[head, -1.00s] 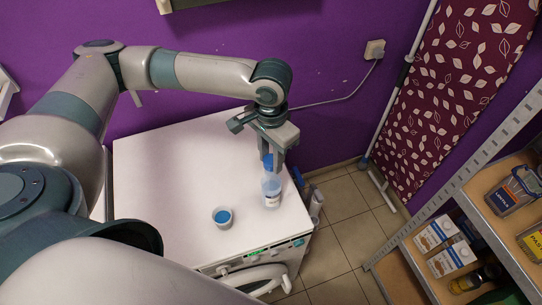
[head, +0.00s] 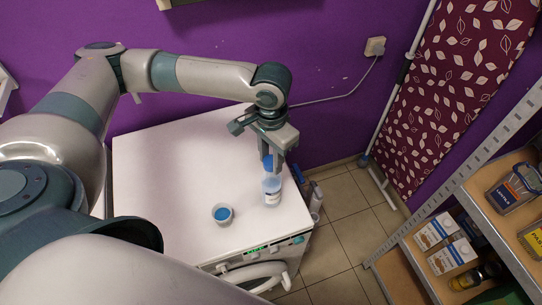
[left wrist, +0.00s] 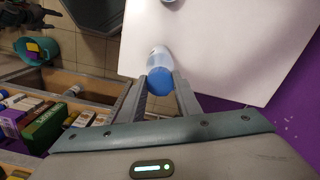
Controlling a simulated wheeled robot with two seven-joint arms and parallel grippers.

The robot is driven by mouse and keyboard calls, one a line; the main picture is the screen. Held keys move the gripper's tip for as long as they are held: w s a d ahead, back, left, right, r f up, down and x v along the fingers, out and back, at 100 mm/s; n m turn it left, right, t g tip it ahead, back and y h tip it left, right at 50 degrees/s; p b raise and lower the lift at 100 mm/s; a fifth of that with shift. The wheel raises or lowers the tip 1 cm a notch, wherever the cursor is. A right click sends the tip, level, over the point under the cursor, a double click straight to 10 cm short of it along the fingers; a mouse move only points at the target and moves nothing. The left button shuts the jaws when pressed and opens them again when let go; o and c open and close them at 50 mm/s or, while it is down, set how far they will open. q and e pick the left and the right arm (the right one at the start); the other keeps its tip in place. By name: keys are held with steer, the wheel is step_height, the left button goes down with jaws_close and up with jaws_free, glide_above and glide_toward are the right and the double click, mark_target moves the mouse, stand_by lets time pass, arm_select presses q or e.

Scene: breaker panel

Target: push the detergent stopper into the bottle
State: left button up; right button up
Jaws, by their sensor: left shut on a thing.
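The clear detergent bottle (head: 272,192) with a white label stands upright near the right edge of the white washing machine top. My left gripper (head: 273,165) is above the bottle, shut on the blue stopper (head: 268,162). In the left wrist view the stopper (left wrist: 160,81) sits between the two fingers, in line with the bottle (left wrist: 158,56). The fingers partly hide the bottle's neck, so I cannot tell how deep the stopper sits. A grey mechanical part at the upper left edge of the left wrist view may be my right gripper (left wrist: 24,10), too cut off to read.
A small white cup with blue contents (head: 222,215) stands on the washing machine (head: 165,180), left of the bottle. A shelf with boxes (head: 452,256) is on the right. The purple wall (head: 330,60) is behind. The left part of the top is clear.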

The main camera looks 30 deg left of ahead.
arm_select(q)
steer(key=shift+f, duration=0.3)
steer(key=o, duration=1.2)
steer(key=shift+c, duration=0.2)
steer(key=shift+r, duration=0.15)
steer(key=shift+r+p, duration=0.3)
steer(key=shift+r, duration=3.55)
